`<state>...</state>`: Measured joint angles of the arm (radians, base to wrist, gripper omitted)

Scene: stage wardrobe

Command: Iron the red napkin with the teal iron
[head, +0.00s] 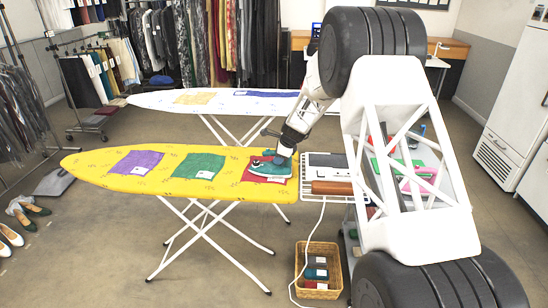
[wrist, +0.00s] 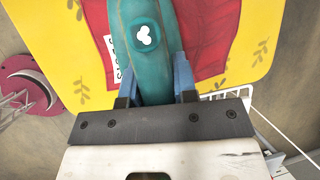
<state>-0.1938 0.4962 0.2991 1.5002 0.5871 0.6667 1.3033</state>
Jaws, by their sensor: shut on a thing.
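The red napkin (head: 250,178) lies flat near the right end of the yellow ironing board (head: 95,173). The teal iron (head: 266,170) is over the napkin, and in the head view its sole appears to be on or just above the cloth. My gripper (head: 284,153) is shut on the iron's handle from above. In the wrist view the blue fingers (wrist: 155,85) are on both sides of the teal iron (wrist: 145,60), with the red napkin (wrist: 215,35) under it. A white label lies at the napkin's left. The iron's front is cut off in the wrist view.
A purple napkin (head: 136,162) and a green napkin (head: 198,166) lie on the same board, left of the red one. An iron rest (head: 328,160) adjoins the board's right end. A wicker basket (head: 318,250) stands on the floor below, with a white cord beside it. A second board (head: 150,100) is behind.

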